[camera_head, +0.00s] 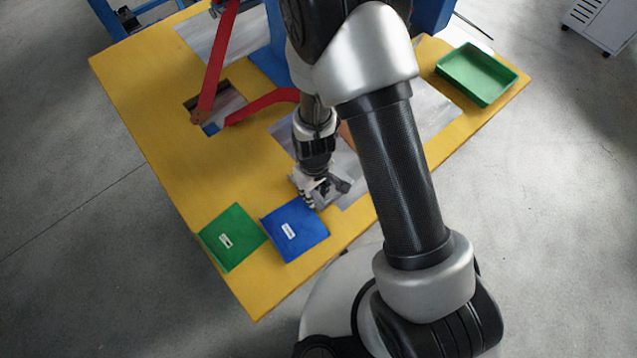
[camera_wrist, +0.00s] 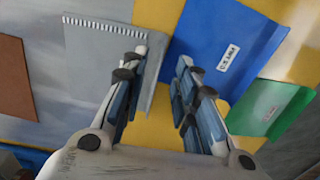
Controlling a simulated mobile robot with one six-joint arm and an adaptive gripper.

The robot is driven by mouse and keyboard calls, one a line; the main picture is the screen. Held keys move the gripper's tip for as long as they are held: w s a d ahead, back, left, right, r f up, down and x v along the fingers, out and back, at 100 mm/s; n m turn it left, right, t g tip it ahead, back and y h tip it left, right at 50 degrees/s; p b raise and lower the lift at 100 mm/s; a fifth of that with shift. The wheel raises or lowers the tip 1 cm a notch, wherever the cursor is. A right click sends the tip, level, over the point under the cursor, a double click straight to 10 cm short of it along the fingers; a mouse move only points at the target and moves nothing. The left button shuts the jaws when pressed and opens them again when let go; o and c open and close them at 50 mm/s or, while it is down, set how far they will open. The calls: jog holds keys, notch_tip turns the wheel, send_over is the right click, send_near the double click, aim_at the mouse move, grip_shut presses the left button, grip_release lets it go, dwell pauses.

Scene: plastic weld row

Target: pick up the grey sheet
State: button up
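The grey sheet (camera_wrist: 100,50) lies flat in the wrist view, with a pale toothed strip along its top edge. It overlaps a lighter metal plate and reaches the yellow table top. My gripper (camera_wrist: 157,68) is open and empty. Its left finger covers part of the grey sheet's right side, and its right finger is over the blue sheet's near edge. I cannot tell the height of the fingertips above the sheet. In the head view my gripper (camera_head: 322,192) is low over the table's near side and hides most of the grey sheet.
A labelled blue sheet (camera_head: 295,230) and green sheet (camera_head: 231,238) lie beside my gripper at the near edge. A brown piece (camera_wrist: 15,80) lies left. Red arms (camera_head: 213,65) stand over the yellow table (camera_head: 130,85). A green tray (camera_head: 477,74) sits far right.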

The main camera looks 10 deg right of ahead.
aim_at(320, 204)
jog(key=f+b, duration=0.1)
jog(key=f, duration=0.1)
jog(key=f+b, duration=0.1)
jog(key=f, duration=0.1)
jog(key=f+b, duration=0.1)
jog(key=shift+s+f+b, duration=0.3)
jog(key=shift+f+b, duration=0.1)
jog(key=shift+r, duration=0.1)
grip_shut()
